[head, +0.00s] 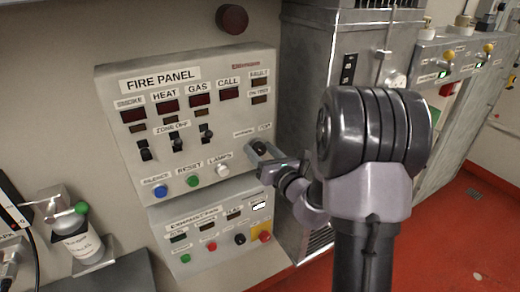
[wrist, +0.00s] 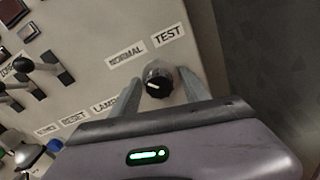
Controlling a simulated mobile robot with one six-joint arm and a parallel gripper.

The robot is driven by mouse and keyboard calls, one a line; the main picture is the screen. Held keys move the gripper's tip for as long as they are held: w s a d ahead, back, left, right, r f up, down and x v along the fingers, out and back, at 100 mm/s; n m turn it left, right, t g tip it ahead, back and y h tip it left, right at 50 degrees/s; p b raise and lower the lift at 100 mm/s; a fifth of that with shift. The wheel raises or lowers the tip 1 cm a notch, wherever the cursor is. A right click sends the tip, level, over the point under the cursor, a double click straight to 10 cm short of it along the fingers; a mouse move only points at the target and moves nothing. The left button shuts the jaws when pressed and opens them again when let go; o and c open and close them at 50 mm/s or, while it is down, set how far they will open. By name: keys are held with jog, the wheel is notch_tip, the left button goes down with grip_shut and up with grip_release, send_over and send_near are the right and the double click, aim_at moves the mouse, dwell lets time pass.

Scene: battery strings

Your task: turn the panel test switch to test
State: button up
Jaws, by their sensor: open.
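The panel test switch is a dark round knob (wrist: 157,78) at the right edge of the fire panel (head: 190,75). In the wrist view the labels NORMAL (wrist: 126,58) and TEST (wrist: 168,36) stand above it. A short white mark on the knob's face points to the left, roughly on the NORMAL side. The knob also shows small in the head view (head: 261,147), partly hidden by my gripper (head: 264,155). My gripper is open, with one finger on each side of the knob. I cannot tell whether either finger touches it.
Zone levers (head: 177,141) and blue, green and white buttons (head: 194,180) lie left of the knob. A lower panel (head: 215,235) sits beneath. A tall grey metal cabinet (head: 312,85) stands close on the right. A bottle (head: 75,235) stands far left.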

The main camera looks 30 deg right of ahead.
grip_shut()
jog(key=shift+r+m+p, duration=0.1)
jog(key=shift+m+p, duration=0.3)
jog(key=m+p, duration=0.3)
jog(key=shift+r+m+p, duration=0.15)
jog(key=shift+m+p, duration=0.25)
jog(key=m+p, duration=0.4)
jog(key=shift+m, duration=0.3)
jog(key=m+p, duration=0.5)
jog(key=shift+m+p, duration=1.35)
jog(key=shift+m, duration=0.35)
jog(key=shift+f+m, duration=0.2)
jog(key=shift+m, duration=0.1)
